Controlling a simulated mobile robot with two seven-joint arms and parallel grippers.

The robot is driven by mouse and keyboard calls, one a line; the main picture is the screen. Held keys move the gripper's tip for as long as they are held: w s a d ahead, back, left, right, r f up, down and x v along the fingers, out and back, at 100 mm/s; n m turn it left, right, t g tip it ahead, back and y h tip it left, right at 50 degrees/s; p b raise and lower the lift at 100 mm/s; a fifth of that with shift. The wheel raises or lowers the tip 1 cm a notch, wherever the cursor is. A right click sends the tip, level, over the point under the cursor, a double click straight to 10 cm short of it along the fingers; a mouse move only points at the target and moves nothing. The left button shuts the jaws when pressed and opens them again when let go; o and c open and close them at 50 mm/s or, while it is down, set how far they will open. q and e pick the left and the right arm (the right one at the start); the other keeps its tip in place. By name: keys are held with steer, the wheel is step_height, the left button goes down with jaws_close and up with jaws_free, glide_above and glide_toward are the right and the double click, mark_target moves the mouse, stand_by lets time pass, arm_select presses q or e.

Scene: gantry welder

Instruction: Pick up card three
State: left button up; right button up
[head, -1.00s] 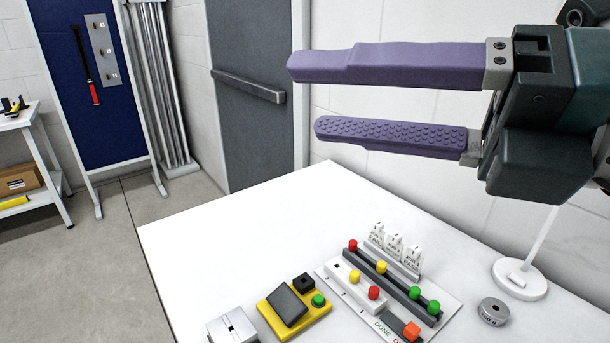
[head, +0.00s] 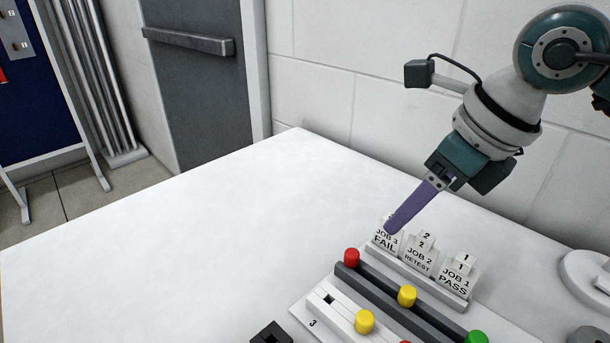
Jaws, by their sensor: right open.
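Card three, a white card marked "JOB 3 FAIL" (head: 386,243), stands upright at the left end of a grey card rack (head: 430,277). Beside it stand the "JOB 2 RETEST" card (head: 419,256) and the "JOB 1 PASS" card (head: 457,280). My right gripper (head: 392,226) points down and left, its purple fingertips at the top of card three and partly covering it. It is open, seen edge-on, so only one finger shows clearly. I cannot tell whether the fingers straddle or touch the card. My left gripper is not in view.
In front of the rack, a board carries a dark rail and a white slotted block (head: 343,314) with red, yellow and green pegs (head: 407,296). A white round base (head: 590,277) stands at the right. The left of the white table (head: 180,250) is clear.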

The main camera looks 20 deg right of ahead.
mark_target(387, 237)
steer(key=x, duration=0.5)
steer(key=shift+w+r, duration=0.15)
steer(key=shift+w, duration=0.15)
jaws_close()
